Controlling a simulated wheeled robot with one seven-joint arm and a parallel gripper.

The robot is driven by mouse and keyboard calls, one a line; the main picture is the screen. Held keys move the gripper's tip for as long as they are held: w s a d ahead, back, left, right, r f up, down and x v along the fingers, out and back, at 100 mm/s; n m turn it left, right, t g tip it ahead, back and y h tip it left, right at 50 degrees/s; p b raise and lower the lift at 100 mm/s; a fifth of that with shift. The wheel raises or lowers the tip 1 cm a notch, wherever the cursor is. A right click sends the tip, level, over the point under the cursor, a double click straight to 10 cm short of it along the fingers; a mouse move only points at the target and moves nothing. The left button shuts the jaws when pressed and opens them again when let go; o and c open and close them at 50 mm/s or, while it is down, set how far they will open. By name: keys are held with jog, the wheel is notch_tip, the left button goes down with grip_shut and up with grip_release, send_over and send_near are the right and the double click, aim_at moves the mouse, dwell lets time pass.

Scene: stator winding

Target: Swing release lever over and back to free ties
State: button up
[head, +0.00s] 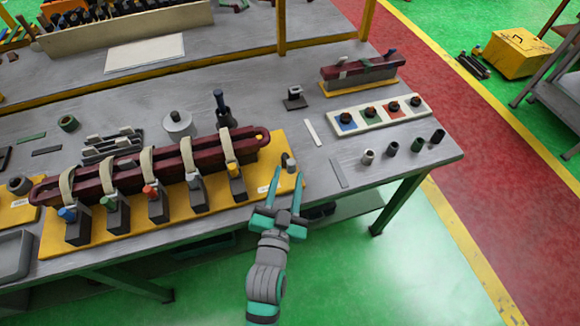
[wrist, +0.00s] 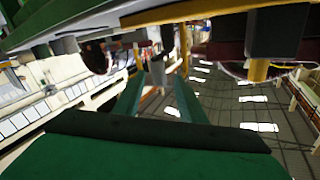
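A yellow fixture plate (head: 130,230) carries a long dark red bar (head: 130,170) bound by several pale tie straps (head: 147,161). In the wrist view a grey stub (wrist: 158,72) shows between the open fingertips (wrist: 160,80); contact cannot be told.
A white tray (head: 378,114) with coloured squares stands at the right, with several small cylinders (head: 392,148) in front. A second red bar on a yellow base (head: 360,87) is behind it. A grey disc (head: 178,123) and dark upright tool (head: 222,108) stand behind the fixture.

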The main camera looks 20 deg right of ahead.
jog(key=shift+v, duration=1)
jog(key=s+a+f+n+y, duration=0.2)
jog(key=s+a+f, duration=0.3)
jog(key=s+a, duration=0.1)
jog(key=s+a+f+n+y, duration=0.2)
jog(key=s+n+y, duration=0.1)
jog(key=s, duration=0.6)
jog(key=s+a+f+n+y, duration=0.2)
jog(key=s+n, duration=0.1)
jog(key=s, duration=0.7)
jog(key=shift+s+n+g+y, duration=0.3)
jog(key=shift+g+y, duration=0.1)
